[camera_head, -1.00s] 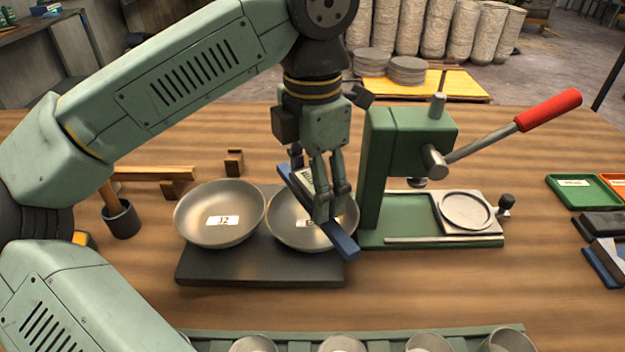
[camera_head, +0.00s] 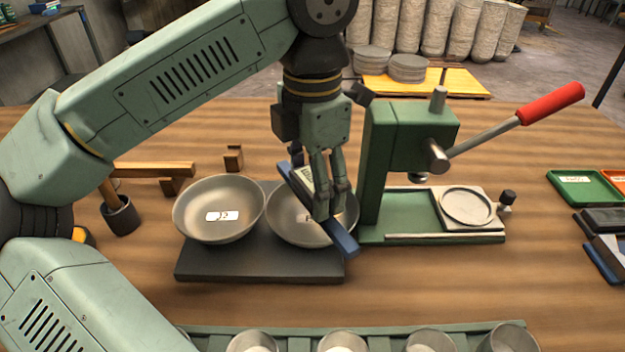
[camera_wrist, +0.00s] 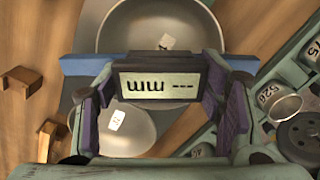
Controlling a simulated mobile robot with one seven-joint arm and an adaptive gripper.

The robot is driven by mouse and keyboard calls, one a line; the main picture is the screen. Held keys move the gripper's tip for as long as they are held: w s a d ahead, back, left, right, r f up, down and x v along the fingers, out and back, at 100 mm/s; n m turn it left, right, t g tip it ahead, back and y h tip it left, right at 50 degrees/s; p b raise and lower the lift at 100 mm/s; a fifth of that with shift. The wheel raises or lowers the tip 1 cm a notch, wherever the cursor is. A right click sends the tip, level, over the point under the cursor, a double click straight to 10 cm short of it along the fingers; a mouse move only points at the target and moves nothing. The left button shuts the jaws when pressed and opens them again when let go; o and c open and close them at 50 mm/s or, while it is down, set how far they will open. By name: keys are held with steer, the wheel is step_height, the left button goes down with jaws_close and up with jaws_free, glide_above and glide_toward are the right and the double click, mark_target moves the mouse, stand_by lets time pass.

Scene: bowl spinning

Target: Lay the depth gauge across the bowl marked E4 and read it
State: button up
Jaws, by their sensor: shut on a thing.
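The depth gauge is a blue bar (camera_head: 342,241) with a small display (camera_wrist: 157,83), which reads "--- mm" upside down in the wrist view. My gripper (camera_head: 328,207) is shut on the gauge by its body. The bar lies diagonally over the right bowl (camera_head: 284,222), a metal bowl on a dark base. I cannot tell whether the bar touches the rim. The bowl's label is mostly hidden in the head view and unreadable in the wrist view. A second metal bowl (camera_head: 220,190), marked J2, stands to its left.
A green lever press (camera_head: 385,165) with a red handle stands close to the right of the gripper. A green rack (camera_head: 300,343) with several cups runs along the front. Wooden blocks (camera_head: 155,169) and a small dark pot (camera_head: 122,217) are at left. Trays (camera_head: 583,187) lie far right.

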steer(key=o, duration=1.6)
steer(key=shift+c, duration=0.2)
step_height(320, 180, up, 12)
